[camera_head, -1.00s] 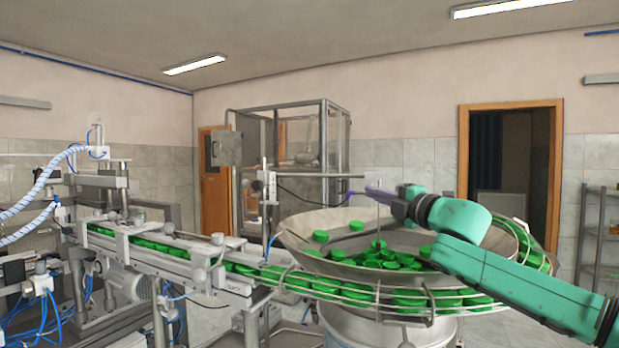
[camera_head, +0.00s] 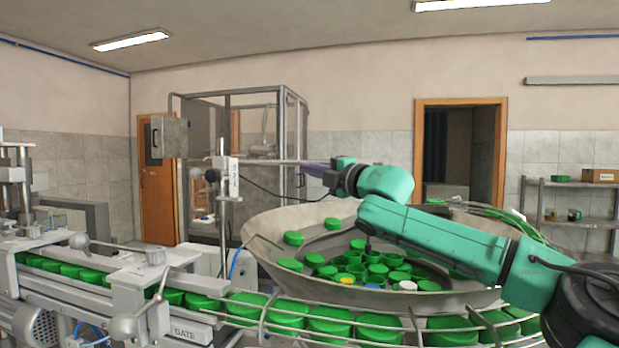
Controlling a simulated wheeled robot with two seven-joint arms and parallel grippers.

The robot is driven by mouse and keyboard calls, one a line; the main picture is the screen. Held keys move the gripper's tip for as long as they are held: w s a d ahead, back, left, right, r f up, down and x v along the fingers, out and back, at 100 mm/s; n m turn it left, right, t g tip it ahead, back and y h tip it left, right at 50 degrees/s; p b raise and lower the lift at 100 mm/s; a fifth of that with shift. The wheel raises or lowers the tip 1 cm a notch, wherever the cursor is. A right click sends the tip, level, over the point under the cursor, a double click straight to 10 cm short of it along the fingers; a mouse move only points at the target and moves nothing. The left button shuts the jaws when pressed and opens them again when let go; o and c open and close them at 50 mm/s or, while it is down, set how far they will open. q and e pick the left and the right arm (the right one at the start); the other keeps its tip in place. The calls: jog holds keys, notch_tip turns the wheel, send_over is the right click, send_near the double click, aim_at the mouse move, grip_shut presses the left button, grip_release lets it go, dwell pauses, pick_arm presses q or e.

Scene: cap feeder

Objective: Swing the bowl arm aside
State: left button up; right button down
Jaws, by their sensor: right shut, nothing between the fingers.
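The feeder bowl (camera_head: 265,228) is a wide grey metal dish holding several green caps (camera_head: 350,262). My left gripper is out of view.
A conveyor (camera_head: 130,285) with green caps and wire guide rails runs from the left around the bowl's front. A glass-walled cabinet (camera_head: 255,120) stands behind. A shelf (camera_head: 575,222) stands at the right. My right arm crosses over the bowl.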

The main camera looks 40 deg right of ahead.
jog(key=w+d+p, duration=0.1)
jog(key=p, duration=0.1)
jog(key=w+d+r+p, duration=0.1)
jog(key=d+p, duration=0.1)
jog(key=shift+d+r, duration=0.1)
pick_arm(q)
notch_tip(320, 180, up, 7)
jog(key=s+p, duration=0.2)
jog(key=p, duration=0.1)
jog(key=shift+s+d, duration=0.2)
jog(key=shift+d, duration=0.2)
pick_arm(e)
jog(key=w+d, duration=0.3)
jog(key=w, duration=0.2)
jog(key=shift+w+d+f, duration=0.15)
jog(key=shift+w+f, duration=0.1)
jog(key=shift+f, duration=0.15)
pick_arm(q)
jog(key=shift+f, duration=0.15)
pick_arm(e)
jog(key=shift+s+f, duration=0.1)
